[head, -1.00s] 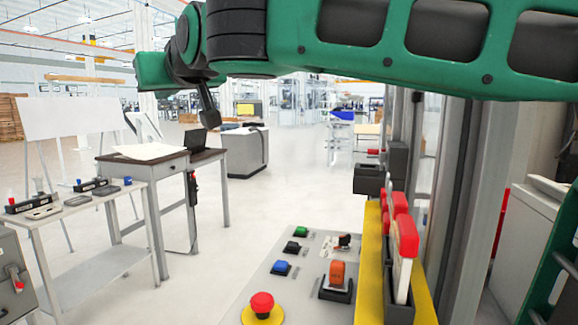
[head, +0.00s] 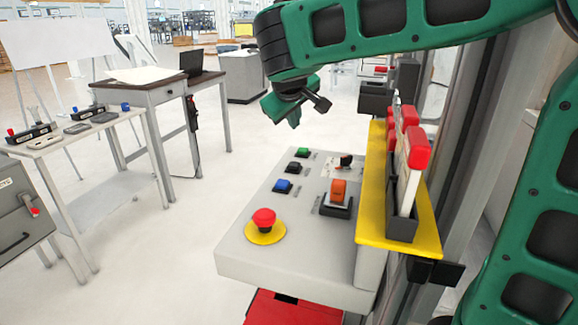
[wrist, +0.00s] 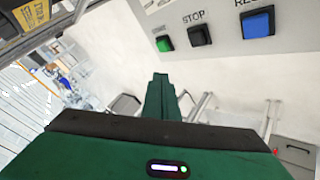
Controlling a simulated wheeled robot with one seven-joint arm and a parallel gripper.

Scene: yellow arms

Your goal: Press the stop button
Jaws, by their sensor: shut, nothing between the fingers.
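The stop button is the black square button (wrist: 199,35) under the word STOP, between a green button (wrist: 164,43) and a blue button (wrist: 259,24) at the top of the wrist view. In the head view it is the black button (head: 293,166) in the left row on the grey control panel (head: 232,252). My gripper (head: 291,116) is above and beyond the panel's far end, apart from the button. In the wrist view its green fingers (wrist: 160,95) are together and empty, with the button up and to the right of them.
A red mushroom button (head: 264,217) on a yellow disc stands at the panel's near end. An orange switch (head: 338,191) and a black knob (head: 345,160) are right of the button row. A yellow shelf (head: 398,237) with red-topped items borders the panel's right side.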

